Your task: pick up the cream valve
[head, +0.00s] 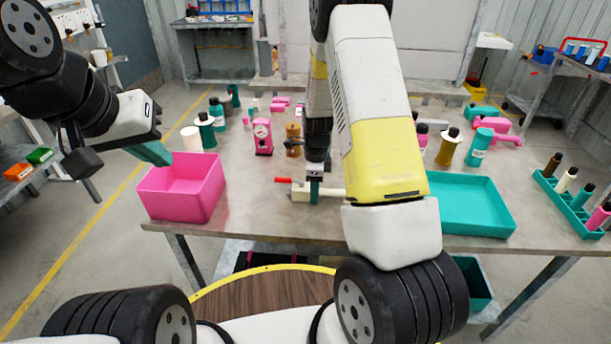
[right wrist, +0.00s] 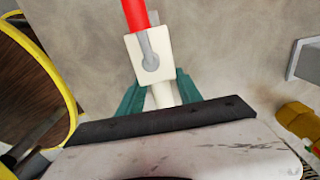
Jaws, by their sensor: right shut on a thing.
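The cream valve (head: 301,195) has a pale blocky body and a red handle (head: 283,180). It is near the front edge of the table, in the middle of the head view. My right gripper (head: 314,190) points down and is shut on the valve. In the right wrist view the valve (right wrist: 142,68) sits with its stub between my teal fingers (right wrist: 162,95). I cannot tell whether the valve touches the table. My left gripper (head: 160,153) is above the back left of a pink bin; its finger gap is not clear.
The pink bin (head: 180,195) stands at the table's left front. A teal tray (head: 470,205) lies right of my right arm. A pink gauge part (head: 262,138) and a brown part (head: 292,140) stand behind the valve. A teal rack (head: 573,208) holds several bottles at far right.

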